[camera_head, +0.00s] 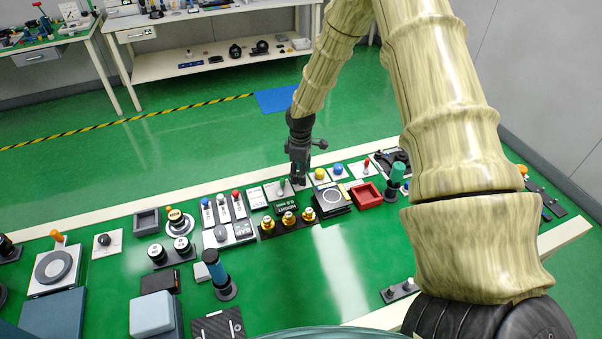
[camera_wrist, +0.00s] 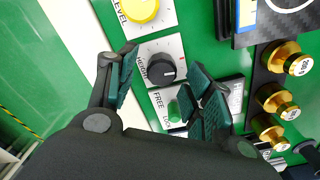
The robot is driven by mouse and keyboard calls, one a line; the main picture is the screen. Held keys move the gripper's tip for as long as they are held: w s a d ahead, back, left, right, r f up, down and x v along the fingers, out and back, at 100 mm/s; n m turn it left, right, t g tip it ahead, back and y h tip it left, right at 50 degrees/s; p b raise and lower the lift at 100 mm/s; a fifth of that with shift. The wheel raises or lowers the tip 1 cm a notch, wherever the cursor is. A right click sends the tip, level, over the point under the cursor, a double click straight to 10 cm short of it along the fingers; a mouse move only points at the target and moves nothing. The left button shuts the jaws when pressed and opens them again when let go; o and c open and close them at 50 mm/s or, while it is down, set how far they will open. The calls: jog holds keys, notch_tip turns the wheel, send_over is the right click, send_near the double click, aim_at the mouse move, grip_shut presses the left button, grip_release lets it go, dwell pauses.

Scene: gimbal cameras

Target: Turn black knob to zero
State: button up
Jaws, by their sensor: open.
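A black knob (camera_wrist: 161,69) on a white plate marked HEIGHT shows in the wrist view, with a pale pointer line on it and a small red mark at the plate's edge. My gripper (camera_wrist: 165,66) is open, with one finger to the left of the knob and the other to its right; I cannot tell whether either touches it. In the head view my gripper (camera_head: 299,172) points down over the back row of the panel and hides this knob. A dark display (camera_head: 284,207) reading HEIGHT stands just in front; its number is too small to read surely.
A yellow knob (camera_wrist: 138,8) marked LEVEL and a FREE/LOCK switch (camera_wrist: 174,110) flank the black knob closely. Another black knob (camera_head: 104,240) sits far left.

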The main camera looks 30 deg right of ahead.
notch_tip(320, 180, up, 11)
jog(key=shift+r, duration=0.15)
dwell(0.4)
jog(key=shift+s+f+m+b, duration=0.15)
jog(key=shift+f+m, duration=1.95)
jog(key=shift+m, duration=1.15)
jog(key=shift+f+m+b, duration=0.15)
jog(key=shift+f+m, duration=1.95)
jog(key=shift+m, duration=1.2)
jog(key=shift+s+f+m+b, duration=0.15)
jog(key=shift+f+m, duration=1.95)
jog(key=shift+m, duration=1.15)
jog(key=shift+w, duration=0.1)
jog(key=c, duration=1)
